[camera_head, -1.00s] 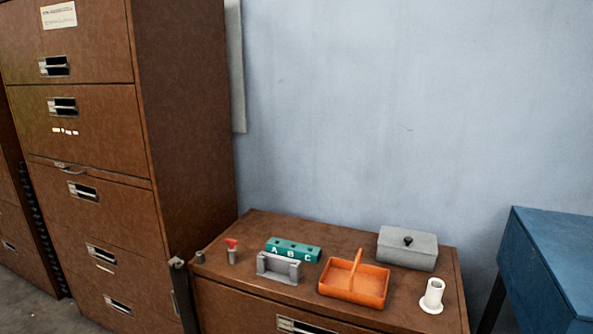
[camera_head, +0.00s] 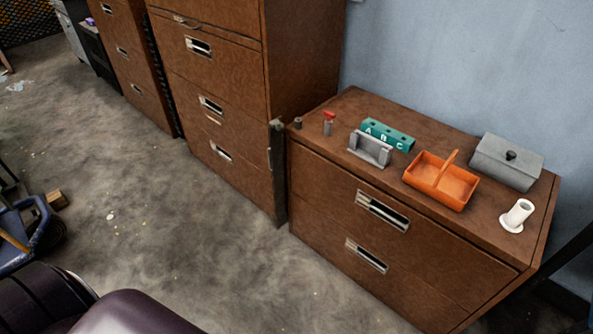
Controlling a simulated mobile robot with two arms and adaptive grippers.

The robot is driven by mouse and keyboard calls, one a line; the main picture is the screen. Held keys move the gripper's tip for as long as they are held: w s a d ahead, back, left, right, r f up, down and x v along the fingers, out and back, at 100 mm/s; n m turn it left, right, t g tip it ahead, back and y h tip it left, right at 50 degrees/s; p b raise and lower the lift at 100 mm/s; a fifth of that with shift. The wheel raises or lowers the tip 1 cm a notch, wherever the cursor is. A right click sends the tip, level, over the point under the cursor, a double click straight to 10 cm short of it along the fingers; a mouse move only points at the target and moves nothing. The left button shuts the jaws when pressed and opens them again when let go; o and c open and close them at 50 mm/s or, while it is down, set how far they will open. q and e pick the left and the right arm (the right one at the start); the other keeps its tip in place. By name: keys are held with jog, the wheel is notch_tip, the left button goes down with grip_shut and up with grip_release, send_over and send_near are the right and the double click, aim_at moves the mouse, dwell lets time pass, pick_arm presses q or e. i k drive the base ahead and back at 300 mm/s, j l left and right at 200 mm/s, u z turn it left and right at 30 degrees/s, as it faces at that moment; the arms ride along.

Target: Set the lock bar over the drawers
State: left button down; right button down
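The low brown cabinet (camera_head: 340,232) has two drawers: an upper drawer (camera_head: 440,232) and a lower drawer (camera_head: 325,238), both closed, each with a metal handle. A dark upright bar (camera_head: 279,180), which looks like the lock bar, stands at the cabinet's left front edge, beside the drawers and not across their handles. A small grey cylinder (camera_head: 297,123) and a red-topped grey piece (camera_head: 328,124) stand on the cabinet top near that corner. Neither of my grippers is in view.
The cabinet top also holds a grey cradle (camera_head: 370,150), a green A B C block (camera_head: 388,134), an orange basket (camera_head: 441,184), a grey lidded box (camera_head: 507,162) and a white flanged tube (camera_head: 517,216). A tall cabinet (camera_head: 225,115) stands left.

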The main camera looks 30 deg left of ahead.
aim_at(275, 126)
jog(key=j+z, duration=0.4)
jog(key=j, duration=0.2)
jog(key=j+z, duration=0.4)
jog(key=j, duration=0.25)
jog(key=k+j, duration=0.1)
jog(key=j, duration=0.4)
jog(key=j+z, duration=0.1)
jog(key=j, duration=0.35)
jog(key=k+j, duration=0.15)
jog(key=j, duration=0.3)
jog(key=k+j, duration=0.1)
jog(key=j, duration=0.4)
jog(key=k+j+z, duration=0.1)
jog(key=j, duration=0.35)
jog(key=k+j, duration=0.1)
jog(key=j, duration=0.4)
jog(key=k+j, duration=0.25)
jog(key=k, duration=0.15)
jog(key=k+j, duration=0.25)
jog(key=k+z, duration=0.05)
jog(key=k, duration=0.05)
